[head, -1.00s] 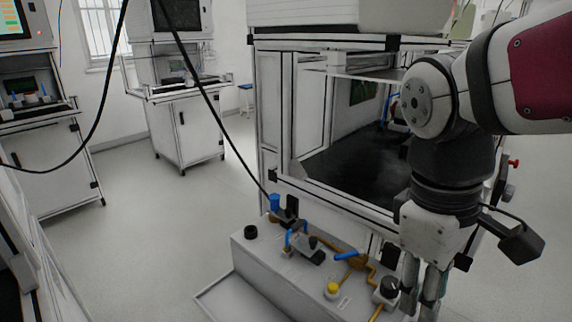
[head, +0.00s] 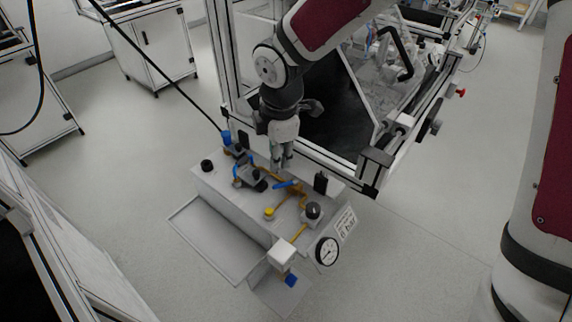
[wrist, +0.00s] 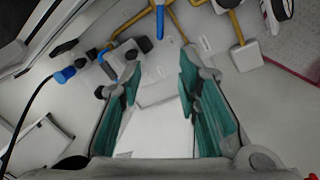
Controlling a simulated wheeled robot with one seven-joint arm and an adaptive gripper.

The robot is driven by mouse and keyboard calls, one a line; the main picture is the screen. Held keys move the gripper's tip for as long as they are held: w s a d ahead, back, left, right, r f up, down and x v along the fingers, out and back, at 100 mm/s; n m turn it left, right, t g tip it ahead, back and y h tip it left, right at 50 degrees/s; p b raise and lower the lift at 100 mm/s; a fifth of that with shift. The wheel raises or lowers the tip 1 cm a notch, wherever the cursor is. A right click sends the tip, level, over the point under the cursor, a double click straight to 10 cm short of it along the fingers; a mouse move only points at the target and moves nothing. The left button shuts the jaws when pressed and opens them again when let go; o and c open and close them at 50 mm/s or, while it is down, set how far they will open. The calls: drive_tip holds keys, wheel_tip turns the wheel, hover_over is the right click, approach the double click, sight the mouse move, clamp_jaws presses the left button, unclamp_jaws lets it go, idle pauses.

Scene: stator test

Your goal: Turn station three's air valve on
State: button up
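A pale box-shaped air panel (head: 222,183) carries brass pipes and fittings. A blue lever handle (head: 287,184) sits on the brass pipe near the middle of its top; it also shows at the top of the wrist view (wrist: 159,24). No station number is readable, so I cannot tell whether this is station three's valve. My gripper (head: 281,165) points down over the panel's back edge, just behind the blue lever. In the wrist view, its teal fingers (wrist: 160,95) are wide apart with nothing between them. The lever is outside the fingers.
A yellow button (head: 269,213), a black knob (head: 313,210) and a round gauge (head: 327,251) are near the lever. Blue fittings (head: 227,138) with a black hose are at the left end. A framed enclosure (head: 352,172) stands close behind. Floor at right is open.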

sight(275, 186)
drive_tip(key=w+f+b, duration=0.1)
drive_tip(key=f, duration=0.3)
drive_tip(key=f+b, duration=0.1)
drive_tip(key=f, duration=0.4)
drive_tip(key=w+a+f+b, duration=0.1)
drive_tip(key=f, duration=0.3)
drive_tip(key=shift+w+f, duration=0.25)
drive_tip(key=shift+w, duration=0.05)
clamp_jaws()
